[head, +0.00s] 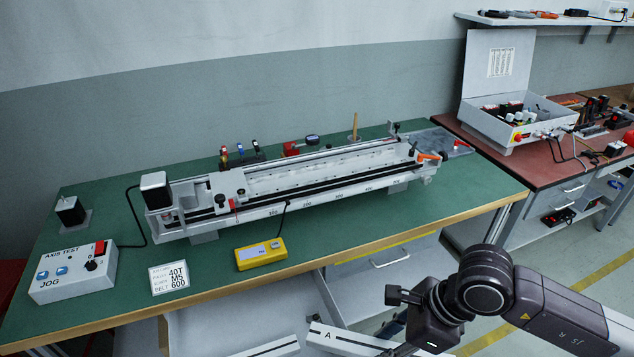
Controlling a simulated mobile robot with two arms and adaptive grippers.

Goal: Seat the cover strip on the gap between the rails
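A long pale linear axis with two parallel rails (325,180) lies across the green bench, with dark bands and a numbered scale along its front side. A long light trough runs between its rails. I cannot tell whether a cover strip lies in it. A pale bar marked A (345,339) with a dark line shows at the bottom edge, below the bench front. I cannot tell whether it is the cover strip. My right gripper (432,326) is at the bottom right, near that bar and well away from the axis. Its fingers are not clearly visible. My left gripper is out of view.
A second pale bar (268,347) lies at the bottom edge. The green bench (90,205) carries a control box (73,273), a sign card (168,278) and a yellow pendant (261,254). A red-brown bench (520,160) with an open case stands at right.

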